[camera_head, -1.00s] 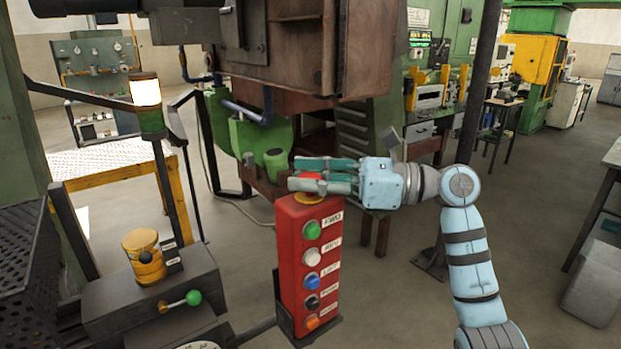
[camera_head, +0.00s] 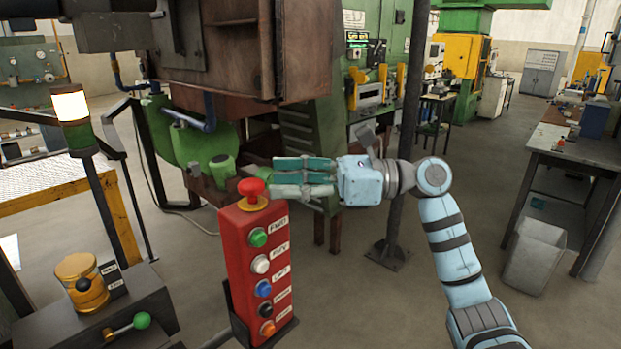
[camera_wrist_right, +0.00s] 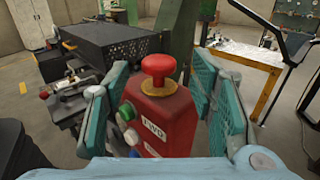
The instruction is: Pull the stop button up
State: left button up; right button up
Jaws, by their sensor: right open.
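The red mushroom-shaped stop button (camera_head: 251,190) sits on a yellow collar on top of the red control box (camera_head: 240,270). It stands raised and upright. My right gripper (camera_head: 277,177) is open and roughly level, just right of the button in the head view, its fingers pointing left. In the right wrist view the button (camera_wrist_right: 158,68) shows whole and uncovered, ahead of the palm and in the gap between the spread fingers (camera_wrist_right: 160,95). No finger visibly touches it. My left gripper is not in view.
Green, white, blue, black and orange buttons run down the box's front. A grey console with a yellow knob (camera_head: 82,280) and green-tipped lever (camera_head: 140,320) stands at left. A brown furnace body (camera_head: 235,50) hangs behind. A dark post (camera_head: 408,150) stands behind my right arm.

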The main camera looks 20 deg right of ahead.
jog(key=v, duration=0.6)
